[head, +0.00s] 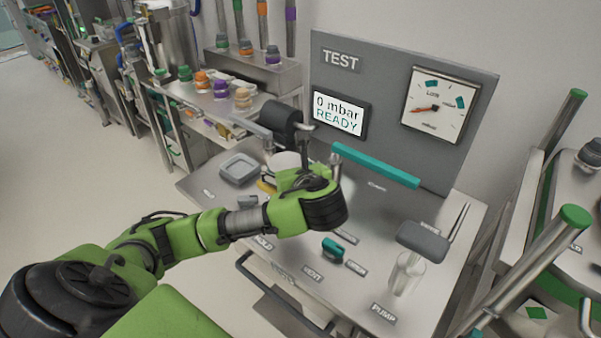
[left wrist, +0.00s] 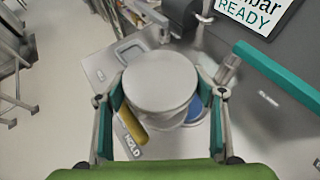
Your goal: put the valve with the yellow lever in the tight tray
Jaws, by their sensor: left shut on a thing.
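My left gripper (head: 290,172) is over the test bench, with its fingers on either side of a pale grey round valve body (left wrist: 160,82). It is shut on this valve, which also shows behind the gripper in the head view (head: 284,159). A yellow lever (left wrist: 132,126) sticks out at the valve's lower left in the left wrist view. A round blue-centred part (left wrist: 188,111) shows partly beneath it; whether they touch is unclear. A grey square tray (head: 240,168) lies on the bench left of the gripper; its label is too small to read. My right gripper is out of view.
The test panel's screen (head: 338,115) reads 0 mbar READY. A teal bar (head: 375,165) stands right of the gripper. A black clamp-like part (head: 281,119) is behind it.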

